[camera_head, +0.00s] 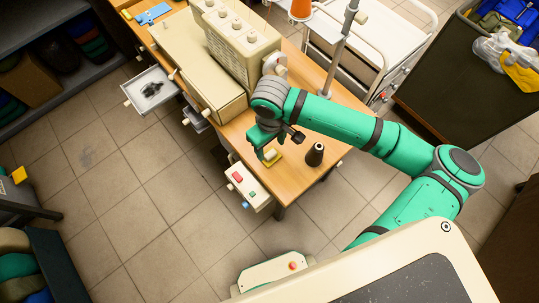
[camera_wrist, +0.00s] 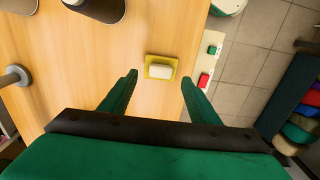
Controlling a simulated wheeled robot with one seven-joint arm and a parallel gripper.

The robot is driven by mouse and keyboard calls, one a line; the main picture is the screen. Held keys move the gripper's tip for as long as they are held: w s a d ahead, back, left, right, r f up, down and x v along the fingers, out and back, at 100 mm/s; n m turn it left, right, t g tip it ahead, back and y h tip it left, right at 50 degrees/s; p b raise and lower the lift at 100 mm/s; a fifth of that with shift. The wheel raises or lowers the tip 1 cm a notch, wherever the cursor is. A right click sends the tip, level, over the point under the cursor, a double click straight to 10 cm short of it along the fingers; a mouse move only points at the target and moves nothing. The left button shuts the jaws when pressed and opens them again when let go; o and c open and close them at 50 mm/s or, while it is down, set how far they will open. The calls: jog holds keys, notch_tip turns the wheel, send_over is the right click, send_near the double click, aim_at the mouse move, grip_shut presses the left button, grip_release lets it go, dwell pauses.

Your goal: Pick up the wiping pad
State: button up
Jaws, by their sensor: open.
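The wiping pad is a small yellow pad with a pale block on top. It lies on the wooden table near its edge. In the wrist view the wiping pad (camera_wrist: 161,68) sits ahead of and between the two green fingers, with clear table around it. My gripper (camera_wrist: 159,82) is open and empty, its fingers wider apart than the pad. In the head view the wiping pad (camera_head: 272,156) shows just beside my gripper (camera_head: 266,154), which is over the table and partly hides it. I cannot tell the exact height of the fingers above the table.
A dark cone-shaped spool (camera_head: 315,154) stands on the table (camera_head: 300,180) to the right of the pad. A cream machine (camera_head: 240,45) stands behind. A control box with red and green buttons (camera_head: 245,185) hangs at the table's front edge. An open drawer (camera_head: 152,92) juts out at left.

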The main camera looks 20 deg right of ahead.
aim_at(271, 154)
jog(key=shift+f, duration=1.9)
jog(key=c, duration=1.1)
jog(key=shift+c, duration=0.2)
jog(key=shift+r, duration=0.1)
